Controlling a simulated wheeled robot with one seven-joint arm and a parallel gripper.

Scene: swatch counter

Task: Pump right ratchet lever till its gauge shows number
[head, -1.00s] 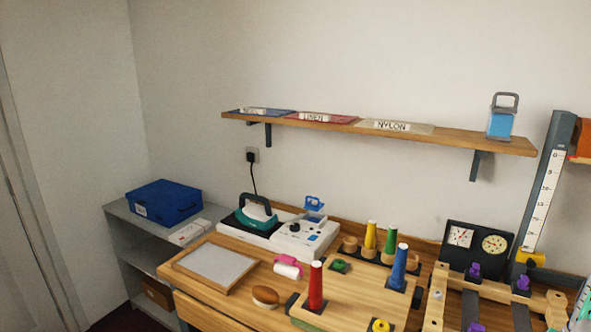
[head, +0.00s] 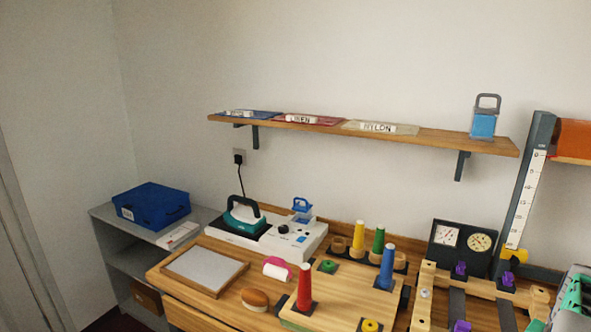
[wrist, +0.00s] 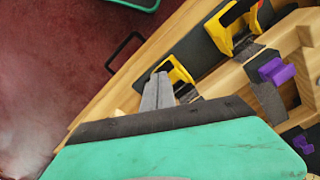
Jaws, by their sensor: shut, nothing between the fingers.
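In the wrist view my gripper (wrist: 158,92) is shut and empty, its grey fingers close together. It is near two yellow-and-black lever-like parts, one beside the fingertips (wrist: 180,75) and one farther up (wrist: 235,30). I cannot tell which is the right ratchet lever, or whether the fingers touch the nearer part. In the head view a dark panel carries a left gauge (head: 447,237) and a right gauge (head: 481,242); their readings are too small to make out. The fingertips are out of the head view.
Purple knobs (head: 460,269) sit on a wooden frame (head: 425,288) below the gauges. A tall numbered scale (head: 525,200) stands to their right. A board with a red peg (head: 304,288) and a blue peg (head: 387,267) is left of the frame. A shelf (head: 430,139) runs above.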

